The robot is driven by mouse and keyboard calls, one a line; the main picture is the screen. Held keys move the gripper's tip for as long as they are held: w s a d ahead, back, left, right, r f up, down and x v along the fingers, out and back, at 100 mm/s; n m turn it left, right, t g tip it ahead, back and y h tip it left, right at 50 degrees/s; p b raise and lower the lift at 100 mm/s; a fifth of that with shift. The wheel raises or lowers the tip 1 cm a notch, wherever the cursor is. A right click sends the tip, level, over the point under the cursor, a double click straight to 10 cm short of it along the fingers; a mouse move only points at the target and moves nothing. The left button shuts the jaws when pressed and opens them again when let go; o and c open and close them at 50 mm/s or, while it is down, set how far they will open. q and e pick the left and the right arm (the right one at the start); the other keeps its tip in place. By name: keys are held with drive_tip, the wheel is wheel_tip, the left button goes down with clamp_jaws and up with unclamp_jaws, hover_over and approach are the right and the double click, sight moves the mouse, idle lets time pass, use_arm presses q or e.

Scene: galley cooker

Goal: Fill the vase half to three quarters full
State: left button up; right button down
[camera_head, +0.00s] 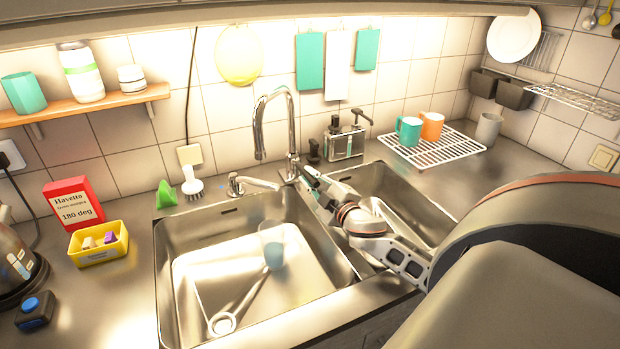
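A clear glass vessel, which looks like the vase (272,247), stands in the left sink basin (190,300). Its lower part looks pale blue; I cannot tell whether that is water. The tall curved tap (259,125) rises behind the basins, its spout end above and behind the vessel. I see no clear stream from it. A chrome lever (255,183) sits left of the tap's base. My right gripper (309,182) reaches over the divider from the right, its fingertips close by the tap's base. Contact and finger opening are unclear. My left gripper is out of view.
A long utensil with a ring end (222,322) lies in the left basin beside the vessel. A soap dispenser (344,140) stands behind the right basin. A rack (440,148) holds teal and orange mugs. A yellow tray (98,245) and red box (73,203) stand left.

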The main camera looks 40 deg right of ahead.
drive_tip(key=shift+s+d+n+y, duration=0.15)
drive_tip(key=shift+d+n+y, duration=0.45)
drive_tip(key=shift+y, duration=0.35)
drive_tip(key=shift+s+d+n+y, duration=0.1)
drive_tip(key=shift+d+n+y, duration=0.45)
drive_tip(key=shift+y, duration=0.4)
drive_tip(key=shift+a, duration=0.1)
drive_tip(key=c, duration=2)
unclamp_jaws()
drive_tip(key=s, duration=1.2)
